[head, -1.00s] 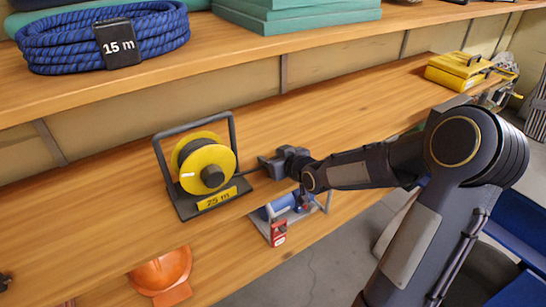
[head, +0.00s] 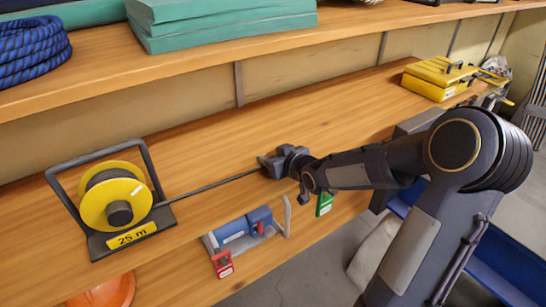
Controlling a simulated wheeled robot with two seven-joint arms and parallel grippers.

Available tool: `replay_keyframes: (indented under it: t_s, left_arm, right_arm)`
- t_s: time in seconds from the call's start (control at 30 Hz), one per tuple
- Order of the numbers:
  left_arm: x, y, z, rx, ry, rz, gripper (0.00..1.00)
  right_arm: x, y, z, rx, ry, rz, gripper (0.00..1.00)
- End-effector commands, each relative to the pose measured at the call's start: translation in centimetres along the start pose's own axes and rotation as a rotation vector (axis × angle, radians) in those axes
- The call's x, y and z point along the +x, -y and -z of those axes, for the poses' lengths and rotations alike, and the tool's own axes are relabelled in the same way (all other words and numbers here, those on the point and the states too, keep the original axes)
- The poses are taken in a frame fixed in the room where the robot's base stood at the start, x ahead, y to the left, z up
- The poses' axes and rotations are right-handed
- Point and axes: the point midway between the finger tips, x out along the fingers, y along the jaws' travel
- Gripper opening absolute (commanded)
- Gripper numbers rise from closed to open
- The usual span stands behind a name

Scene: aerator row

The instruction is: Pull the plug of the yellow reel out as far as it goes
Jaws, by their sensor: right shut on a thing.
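The yellow reel (head: 98,211) stands upright in its dark frame on the wooden shelf at the left, with a "25 m" label (head: 132,235) on its base. A dark cord (head: 210,184) runs out from the reel's right side, straight and taut-looking, to my right gripper (head: 268,165). My right gripper is shut at the cord's end, above the shelf and well to the right of the reel. The plug itself is hidden in the jaws. My left gripper is not in view.
Below the shelf edge are a blue tool in a grey holder (head: 243,229), a red tag (head: 222,264), a green tag (head: 324,204) and an orange object (head: 105,292). A yellow case (head: 438,78) lies farther right. The shelf between is clear.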

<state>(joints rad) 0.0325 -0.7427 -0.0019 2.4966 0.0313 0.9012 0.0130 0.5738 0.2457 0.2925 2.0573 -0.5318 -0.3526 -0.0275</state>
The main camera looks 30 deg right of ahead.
Motion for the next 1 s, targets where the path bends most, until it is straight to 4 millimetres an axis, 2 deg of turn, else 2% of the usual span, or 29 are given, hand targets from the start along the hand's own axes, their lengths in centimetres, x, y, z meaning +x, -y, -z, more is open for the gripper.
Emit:
replay_keyframes:
  t_s: [0.47, 0.5, 0.6, 0.63, 0.9, 1.0]
  left_arm:
    - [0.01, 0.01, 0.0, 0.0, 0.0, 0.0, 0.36]
    - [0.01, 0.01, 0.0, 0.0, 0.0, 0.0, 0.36]
    - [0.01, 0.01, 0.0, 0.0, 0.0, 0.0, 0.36]
    - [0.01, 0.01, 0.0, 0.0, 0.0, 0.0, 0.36]
    - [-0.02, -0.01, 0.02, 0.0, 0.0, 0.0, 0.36]
    - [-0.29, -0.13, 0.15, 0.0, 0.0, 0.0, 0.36]
  right_arm:
    - [-0.03, -0.31, 0.01, 0.001, 0.0, -0.007, 0.04]
    - [-0.04, -0.33, 0.01, 0.001, 0.0, -0.007, 0.5]
    - [-0.03, -0.28, 0.03, 0.001, 0.0, -0.006, 0.63]
    - [-0.03, -0.25, 0.02, 0.001, 0.0, -0.005, 0.67]
    - [-0.08, -0.09, 0.01, 0.001, 0.0, -0.002, 0.67]
    - [-0.79, -0.14, 0.16, 0.0, 0.0, -0.004, 0.67]
